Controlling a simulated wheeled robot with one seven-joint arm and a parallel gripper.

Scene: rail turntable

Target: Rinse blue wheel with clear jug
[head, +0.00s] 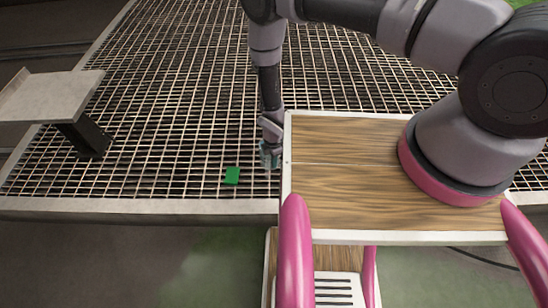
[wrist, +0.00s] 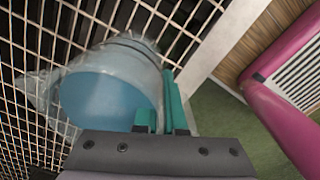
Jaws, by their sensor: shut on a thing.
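A clear jug (wrist: 140,48) with a flat blue surface inside fills the middle left of the wrist view. A pointed lip shows at its left. I cannot tell whether the blue is liquid or the jug's base. My gripper (wrist: 163,108) has teal fingers and is shut on the jug at its near right side, probably at the handle. In the head view my gripper (head: 270,141) hangs low over the grating, beside the left edge of my wooden deck, and the jug (head: 267,158) shows small and faint there. I make out no blue wheel in either view.
A wide metal grating (head: 170,90) with a pale front rim (head: 130,207) spans the scene. A grey flat plate on a dark post (head: 50,97) stands at the left. The grating between them is clear.

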